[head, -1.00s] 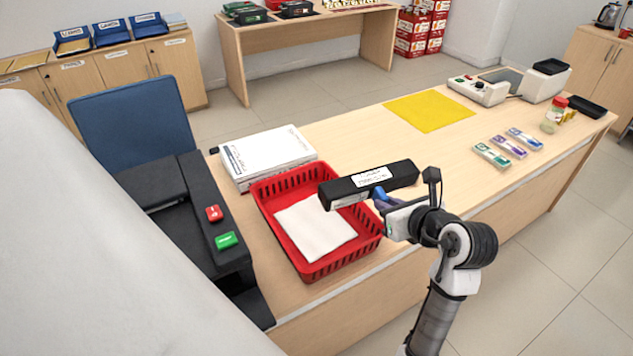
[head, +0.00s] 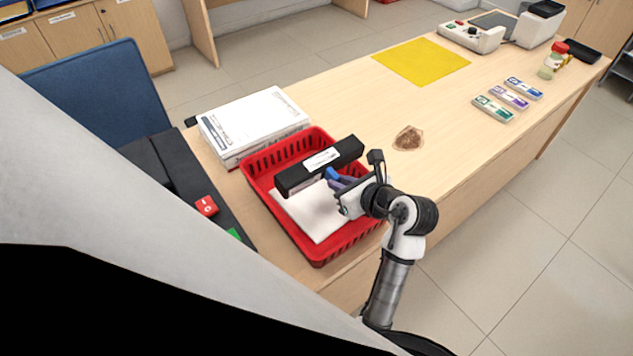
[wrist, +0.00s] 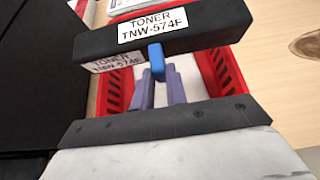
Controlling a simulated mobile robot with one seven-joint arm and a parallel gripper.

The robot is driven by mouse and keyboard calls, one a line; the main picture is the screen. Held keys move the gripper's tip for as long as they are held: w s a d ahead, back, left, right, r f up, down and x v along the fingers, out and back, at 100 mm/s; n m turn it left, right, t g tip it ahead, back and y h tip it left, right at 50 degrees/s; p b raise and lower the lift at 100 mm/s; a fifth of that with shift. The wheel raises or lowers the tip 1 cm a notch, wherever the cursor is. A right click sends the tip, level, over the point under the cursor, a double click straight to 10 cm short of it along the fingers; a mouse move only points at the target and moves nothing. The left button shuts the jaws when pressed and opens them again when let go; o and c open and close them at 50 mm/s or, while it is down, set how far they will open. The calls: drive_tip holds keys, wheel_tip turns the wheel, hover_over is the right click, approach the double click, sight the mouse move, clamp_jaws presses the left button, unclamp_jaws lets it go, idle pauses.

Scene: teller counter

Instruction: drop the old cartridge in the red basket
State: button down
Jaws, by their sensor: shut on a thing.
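The old cartridge is a long black box with white toner labels (head: 342,154); it also shows across the top of the wrist view (wrist: 205,20). My gripper (head: 338,181) is shut on a blue tab on its side; the fingers (wrist: 158,82) show in the wrist view. The cartridge is over the red basket (head: 318,257), roughly level, above the white paper lying inside. I cannot tell exactly how far it is above the basket's floor.
A white box (head: 250,122) stands against the basket's back left side. A brown stain (head: 408,138) lies on the counter to the right. A black machine with a red button (head: 206,206) is at the left. A yellow mat (head: 421,61) and several small packs (head: 508,97) lie farther right.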

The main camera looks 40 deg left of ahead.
drive_tip(key=shift+f+b, duration=2.75)
drive_tip(key=shift+f, duration=0.25)
drive_tip(key=c, duration=1.3)
unclamp_jaws()
drive_tip(key=shift+d, duration=0.1)
drive_tip(key=b+v, duration=0.1)
drive_tip(key=v, duration=1.2)
drive_tip(key=shift+s+d+r+b, duration=0.2)
drive_tip(key=shift+d+r+b, duration=0.05)
drive_tip(key=shift+d+b, duration=0.1)
